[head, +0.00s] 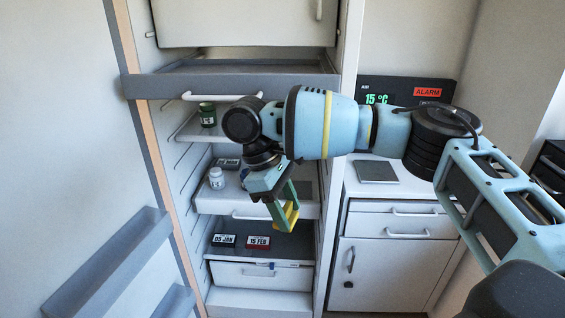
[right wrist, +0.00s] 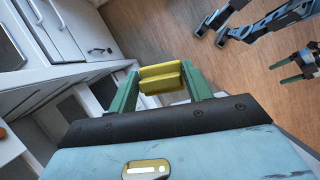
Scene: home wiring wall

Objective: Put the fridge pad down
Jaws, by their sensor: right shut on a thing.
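My right gripper (head: 285,216) has green fingers and is shut on a small yellow pad (head: 291,214). It holds the pad in the air in front of the open fridge's lower shelves. In the right wrist view the yellow pad (right wrist: 161,77) spans the gap between the two green fingers. My left gripper (right wrist: 290,68) shows only at the right edge of the right wrist view, its fingers apart and nothing seen between them. The head view does not show it.
The fridge holds a green jar (head: 208,115), a white bottle (head: 216,178), and boxes marked 05 JAN (head: 224,240) and 15 FEB (head: 258,242). A grey square plate (head: 376,172) lies on the right counter below an alarm panel (head: 405,91). The fridge door (head: 70,150) stands open at left.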

